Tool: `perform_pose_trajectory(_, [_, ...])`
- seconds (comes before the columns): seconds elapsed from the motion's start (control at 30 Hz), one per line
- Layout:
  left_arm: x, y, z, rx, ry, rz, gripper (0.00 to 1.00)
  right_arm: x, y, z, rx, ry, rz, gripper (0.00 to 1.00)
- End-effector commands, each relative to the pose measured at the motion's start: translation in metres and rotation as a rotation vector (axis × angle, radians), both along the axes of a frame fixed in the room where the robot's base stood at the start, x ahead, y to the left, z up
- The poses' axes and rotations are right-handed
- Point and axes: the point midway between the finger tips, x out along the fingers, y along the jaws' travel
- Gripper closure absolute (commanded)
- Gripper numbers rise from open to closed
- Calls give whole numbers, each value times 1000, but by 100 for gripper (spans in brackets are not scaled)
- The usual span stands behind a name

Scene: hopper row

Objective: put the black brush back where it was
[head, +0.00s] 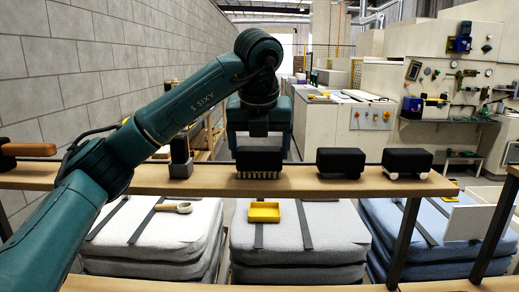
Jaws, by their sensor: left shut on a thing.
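The black brush (259,160) has a black block body with a row of pale bristles pointing down. It is upright at the middle of the wooden shelf (300,187). My left gripper (259,143) reaches over it from above and is shut on its top; the fingers are mostly hidden. I cannot tell whether the bristles touch the shelf or hang just above it. My right gripper is not in view.
Two black blocks (341,161) (408,162) stand to the right on the shelf. A dark holder (181,160) and a wooden-handled tool (30,150) are to the left. Below are covered stacks with a yellow tray (264,212) and a wooden scoop (180,208).

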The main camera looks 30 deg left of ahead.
Motion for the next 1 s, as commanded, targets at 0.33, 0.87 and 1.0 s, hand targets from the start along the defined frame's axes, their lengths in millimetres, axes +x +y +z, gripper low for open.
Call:
perform_pose_trajectory(0.33, [0,0,-3,-1,-1,1,44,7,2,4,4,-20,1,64])
perform_pose_trajectory(0.87, [0,0,0,-1,-1,1,0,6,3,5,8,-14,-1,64])
perform_pose_trajectory(1.0, [-4,-2,14,1,-5,-1,0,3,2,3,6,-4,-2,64])
